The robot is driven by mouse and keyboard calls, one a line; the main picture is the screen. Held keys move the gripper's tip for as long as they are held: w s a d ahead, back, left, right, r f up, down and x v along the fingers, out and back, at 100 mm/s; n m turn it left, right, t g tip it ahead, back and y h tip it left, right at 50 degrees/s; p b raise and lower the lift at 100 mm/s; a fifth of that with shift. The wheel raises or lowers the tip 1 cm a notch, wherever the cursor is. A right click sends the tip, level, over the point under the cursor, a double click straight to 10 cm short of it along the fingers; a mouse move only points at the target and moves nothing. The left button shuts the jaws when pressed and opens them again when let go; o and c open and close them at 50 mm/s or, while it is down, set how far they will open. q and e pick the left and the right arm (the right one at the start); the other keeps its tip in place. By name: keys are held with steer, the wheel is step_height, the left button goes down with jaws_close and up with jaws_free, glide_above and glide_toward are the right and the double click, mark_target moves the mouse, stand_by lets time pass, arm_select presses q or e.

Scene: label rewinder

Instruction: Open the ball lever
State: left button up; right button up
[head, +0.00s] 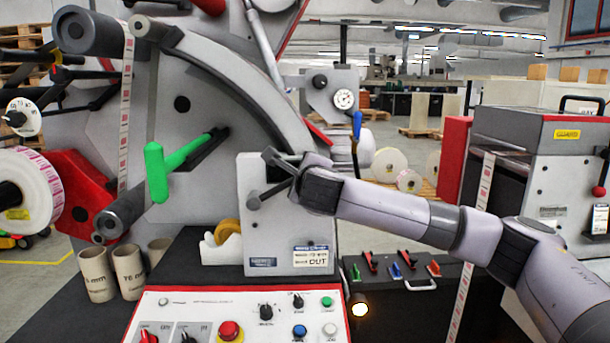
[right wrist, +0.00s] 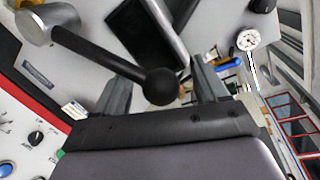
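The ball lever (right wrist: 98,56) has a silver hub, a dark rod and a black ball (right wrist: 160,86). In the right wrist view the ball lies between the two fingers of my right gripper (right wrist: 162,88), with visible gaps on both sides; the fingers are open. In the head view the lever (head: 270,193) sits on the grey front block (head: 262,232), its rod slanting up to the right. Its ball end is hidden there behind my right gripper (head: 283,163), which comes in from the right. My left gripper is not in view.
A control panel (head: 180,302) with knobs and buttons lies below the block. A green handle (head: 180,160) stands to the left and a curved grey arm (head: 235,75) arches above. A gauge (head: 343,99) is at upper right. A black table (head: 395,290) holds small coloured clips.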

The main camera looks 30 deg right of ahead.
steer(key=shift+s+a, duration=0.1)
steer(key=shift+a, duration=0.05)
steer(key=shift+s+a, duration=0.1)
steer(key=shift+s, duration=0.1)
steer(key=b+v, duration=0.1)
steer(key=v, duration=0.5)
steer(key=shift+s, duration=0.2)
stand_by(0.4)
steer(key=s+a+f+m+g+y, duration=0.1)
steer(key=s+a+f+m+y, duration=0.3)
steer(key=a+f+m, duration=0.75)
steer(key=s+a+f+m+g+y, duration=0.15)
steer(key=a+f+m+y, duration=0.5)
steer(key=f, duration=1.05)
steer(key=s+d+f+m+g+h, duration=0.1)
steer(key=s+d+f+m, duration=0.1)
steer(key=s+f+m, duration=1.7)
steer(key=s+m, duration=0.3)
steer(key=m, duration=0.2)
steer(key=shift+f+g, duration=0.25)
steer(key=shift+g, duration=0.1)
